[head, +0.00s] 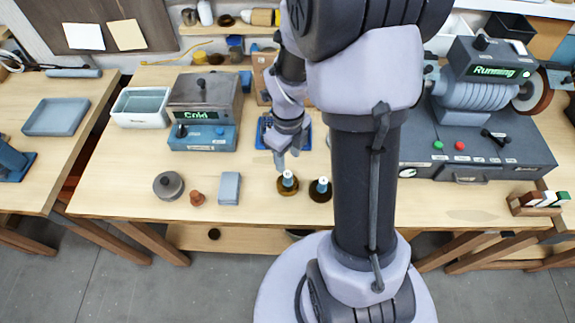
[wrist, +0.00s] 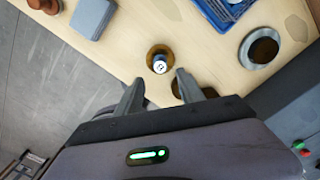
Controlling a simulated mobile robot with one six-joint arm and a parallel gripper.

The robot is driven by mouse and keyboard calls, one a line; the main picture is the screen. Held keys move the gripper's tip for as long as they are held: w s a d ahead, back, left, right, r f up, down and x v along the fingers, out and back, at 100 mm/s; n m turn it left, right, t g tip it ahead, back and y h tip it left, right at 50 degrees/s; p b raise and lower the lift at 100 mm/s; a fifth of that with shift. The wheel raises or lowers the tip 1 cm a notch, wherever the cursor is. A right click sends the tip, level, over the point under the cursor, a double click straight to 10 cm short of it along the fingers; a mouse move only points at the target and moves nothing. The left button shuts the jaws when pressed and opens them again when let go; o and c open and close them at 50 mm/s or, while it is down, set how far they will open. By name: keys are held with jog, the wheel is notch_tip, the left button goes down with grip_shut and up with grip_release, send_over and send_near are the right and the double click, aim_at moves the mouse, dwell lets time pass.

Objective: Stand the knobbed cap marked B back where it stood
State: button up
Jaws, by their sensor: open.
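The left cap (head: 288,184) is brown; the right cap (head: 321,190) is darker and stands just beside my arm. I cannot read which one is marked B. My gripper (head: 287,160) is open and empty, just behind and above the left cap. In the wrist view, one cap (wrist: 160,60) shows ahead of the gap between my open fingers (wrist: 159,78), with a dark mark on its white top. Another round brown thing is partly hidden behind the right finger.
A grey-blue box (head: 229,188), a small orange-brown piece (head: 197,198) and a grey lidded pot (head: 168,185) stand to the left. A blue tray (head: 263,131) lies behind my gripper. The machine (head: 480,150) reading "Running" fills the right. Bare tabletop lies around the caps.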

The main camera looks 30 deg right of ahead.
jog(key=s+a+r+n+t, duration=0.15)
jog(key=a+r+n, duration=0.35)
jog(key=r+n, duration=0.6)
jog(key=s+a+r+n+t+y, duration=0.1)
jog(key=s+a+r+n, duration=0.3)
jog(key=n, duration=0.4)
jog(key=s+a+r+n+t+y, duration=0.1)
jog(key=s+a+r+n+t, duration=0.2)
jog(key=s+a+r+n, duration=0.2)
notch_tip(320, 180, up, 3)
jog(key=n, duration=0.4)
jog(key=shift+s+a+f, duration=0.15)
jog(key=shift+s+a, duration=0.15)
jog(key=shift+s, duration=0.1)
jog(key=shift+f, duration=0.1)
